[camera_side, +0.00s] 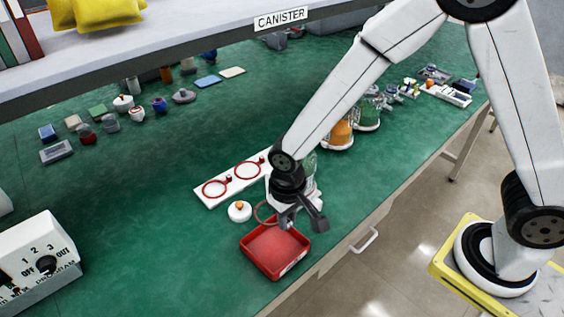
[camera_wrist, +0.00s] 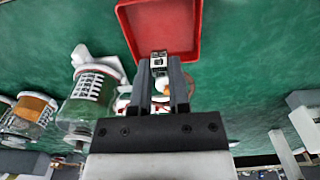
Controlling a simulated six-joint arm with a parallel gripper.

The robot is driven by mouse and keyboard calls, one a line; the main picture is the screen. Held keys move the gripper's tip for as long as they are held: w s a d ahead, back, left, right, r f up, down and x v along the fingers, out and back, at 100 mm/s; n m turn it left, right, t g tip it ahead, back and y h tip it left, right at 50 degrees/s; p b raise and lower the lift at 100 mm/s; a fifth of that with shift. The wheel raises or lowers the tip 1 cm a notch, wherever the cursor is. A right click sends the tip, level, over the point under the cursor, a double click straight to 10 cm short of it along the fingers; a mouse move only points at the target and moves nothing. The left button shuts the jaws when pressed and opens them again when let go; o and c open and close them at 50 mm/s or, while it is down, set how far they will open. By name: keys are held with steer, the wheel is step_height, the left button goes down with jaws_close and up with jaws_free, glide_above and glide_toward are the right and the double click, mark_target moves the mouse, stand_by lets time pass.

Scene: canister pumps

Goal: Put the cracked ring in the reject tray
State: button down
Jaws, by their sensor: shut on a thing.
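The cracked ring, a thin brownish ring (camera_side: 260,213), hangs at my gripper (camera_side: 300,218) in the side view. My gripper is shut on it. In the wrist view, a small grey-and-white block (camera_wrist: 158,58) sits at the tips of my gripper (camera_wrist: 160,72), and part of the brownish ring (camera_wrist: 191,84) shows beside the right finger. The crack itself is too small to make out. The red reject tray (camera_side: 275,252) lies on the green bench, just below and in front of my gripper. Its visible floor looks empty. The tray (camera_wrist: 185,22) also shows beyond my fingertips in the wrist view.
A white board (camera_side: 204,201) with two red rings lies behind the gripper. A white round pot with an orange knob (camera_side: 239,211) stands close to the tray. Glass canisters (camera_side: 340,132) stand at the right. The bench edge is near the tray's right side.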

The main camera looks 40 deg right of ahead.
glide_above(286, 260)
steer(key=shift+f, duration=2.75)
steer(key=shift+f, duration=4)
steer(key=c, duration=0.6)
jaws_free()
steer(key=shift+f, duration=0.1)
steer(key=shift+r, duration=6.15)
